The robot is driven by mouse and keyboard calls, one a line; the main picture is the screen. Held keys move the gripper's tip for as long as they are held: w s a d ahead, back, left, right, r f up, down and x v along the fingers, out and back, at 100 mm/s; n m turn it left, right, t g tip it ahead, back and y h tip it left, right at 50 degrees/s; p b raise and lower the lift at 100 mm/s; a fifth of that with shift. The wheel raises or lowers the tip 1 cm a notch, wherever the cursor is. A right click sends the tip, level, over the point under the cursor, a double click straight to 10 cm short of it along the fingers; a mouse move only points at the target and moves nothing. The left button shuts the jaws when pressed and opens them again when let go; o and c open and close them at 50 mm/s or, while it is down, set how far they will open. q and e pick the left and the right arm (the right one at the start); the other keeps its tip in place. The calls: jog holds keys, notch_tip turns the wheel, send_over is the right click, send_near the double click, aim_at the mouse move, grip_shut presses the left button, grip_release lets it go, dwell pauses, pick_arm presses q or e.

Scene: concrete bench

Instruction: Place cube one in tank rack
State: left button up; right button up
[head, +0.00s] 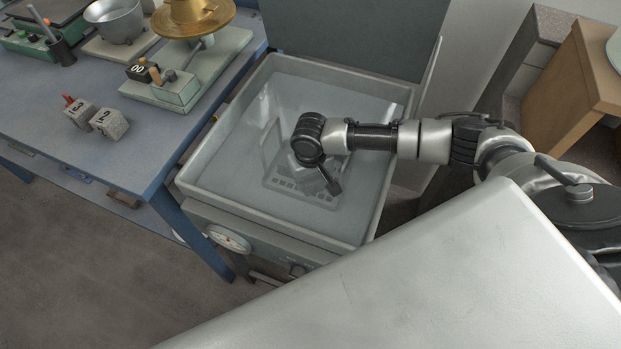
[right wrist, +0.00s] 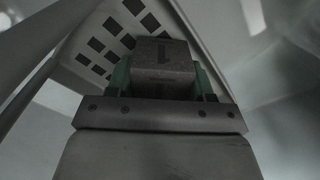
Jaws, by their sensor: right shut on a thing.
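Cube one (right wrist: 165,62), a grey concrete cube marked 1, sits between the green-padded fingers of my right gripper (right wrist: 163,80), which is shut on it. In the head view my right gripper (head: 331,184) points down inside the tank (head: 190,183), over the rack. The tank rack (head: 272,184) is a grey tray with square holes and a raised handle, in the tank. Its perforated base also shows beyond the cube in the right wrist view (right wrist: 95,45). The cube is hidden in the head view, and I cannot tell whether it touches the rack. My left gripper is not in view.
Two other concrete cubes, one marked 2 (head: 109,123) and one with a red top piece (head: 79,112), sit on the blue bench (head: 60,140). A scale with a brass pan (head: 193,18) stands behind them. The tank's raised lid (head: 350,35) is at the back.

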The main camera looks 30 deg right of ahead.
jog(key=shift+f, duration=0.25)
jog(key=o, duration=0.8)
notch_tip(320, 180, up, 12)
jog(key=p, duration=0.2)
jog(key=shift+r, duration=0.1)
